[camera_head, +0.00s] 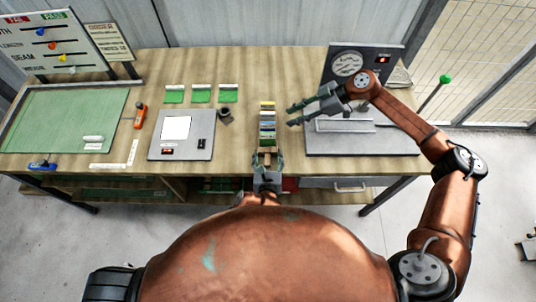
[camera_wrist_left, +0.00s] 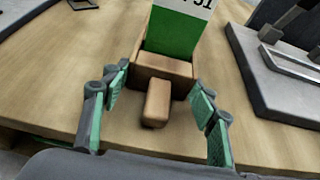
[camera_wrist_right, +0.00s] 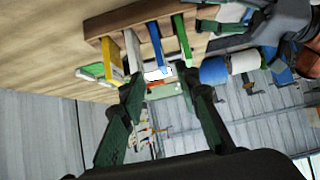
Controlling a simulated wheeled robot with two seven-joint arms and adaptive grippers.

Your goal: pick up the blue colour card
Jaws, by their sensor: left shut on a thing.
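The blue colour card (camera_wrist_right: 155,42) stands in a wooden card rack (camera_wrist_right: 105,22) between a white card and a green card (camera_wrist_right: 182,38); a yellow card (camera_wrist_right: 111,60) stands at the other end. The rack is also in the head view, with its cards in a row. My right gripper (camera_wrist_right: 161,82) is open, its fingertips on either side of the blue card's outer end, with no clear contact. In the head view it (camera_head: 291,113) is right of the rack. My left gripper (camera_wrist_left: 158,95) is at the rack's near end, shut on the rack around its wooden handle.
A grey device with a dial (camera_head: 348,64) stands right, behind my right gripper. A green mat (camera_head: 60,115) covers the bench's left end. Bare wood lies around the rack.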

